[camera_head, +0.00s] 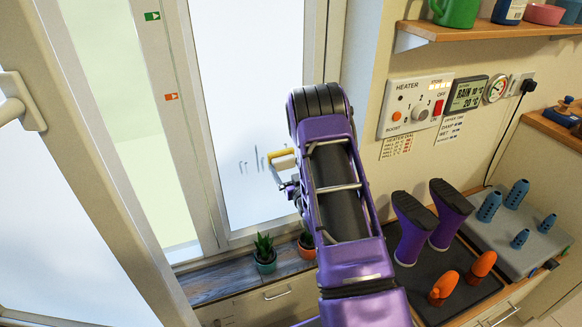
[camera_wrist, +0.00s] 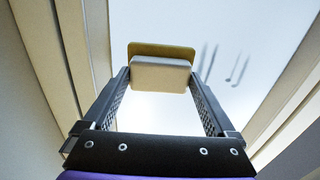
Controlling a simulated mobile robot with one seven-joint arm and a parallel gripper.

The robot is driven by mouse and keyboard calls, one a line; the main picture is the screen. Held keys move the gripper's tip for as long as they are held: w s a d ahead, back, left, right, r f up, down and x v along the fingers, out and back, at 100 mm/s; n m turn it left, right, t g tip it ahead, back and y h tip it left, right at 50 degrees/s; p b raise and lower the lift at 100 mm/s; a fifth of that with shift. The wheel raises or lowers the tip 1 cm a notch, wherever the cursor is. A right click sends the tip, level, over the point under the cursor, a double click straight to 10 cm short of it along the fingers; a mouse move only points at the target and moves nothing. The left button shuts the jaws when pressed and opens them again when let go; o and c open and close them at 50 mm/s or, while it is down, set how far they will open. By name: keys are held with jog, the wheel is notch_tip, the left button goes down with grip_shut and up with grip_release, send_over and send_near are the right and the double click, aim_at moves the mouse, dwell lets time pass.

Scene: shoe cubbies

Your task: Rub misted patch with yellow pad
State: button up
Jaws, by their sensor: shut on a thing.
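My gripper (camera_wrist: 160,76) is shut on the pad (camera_wrist: 160,49), with one finger on each side of its pale block. The pad's yellow face points away toward the window pane. In the head view the yellow pad (camera_head: 284,161) is in front of the pale pane (camera_head: 250,70), and my gripper (camera_head: 283,178) is partly hidden by my purple arm. The pane looks whitish and misted (camera_head: 240,190), with no clear patch border. Several thin dark streaks (camera_wrist: 209,62) show just right of the pad in the wrist view. I cannot tell whether the pad touches the glass.
Window frames (camera_head: 180,120) flank the pane. Two potted plants (camera_head: 264,254) stand on the sill below. A heater panel (camera_head: 415,103) is on the right wall under a shelf (camera_head: 490,30). Purple boots (camera_head: 411,235) and orange items (camera_head: 443,288) stand on a dark mat.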

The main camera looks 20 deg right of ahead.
aim_at(292, 151)
jog(key=shift+w+a+r, duration=0.1)
jog(key=shift+a, duration=6.7)
jog(key=shift+r+p, duration=0.65)
jog(key=shift+r, duration=0.6)
jog(key=shift+d+b, duration=0.5)
jog(key=shift+d, duration=0.25)
jog(key=shift+d+r, duration=0.15)
jog(key=shift+d, duration=7.6)
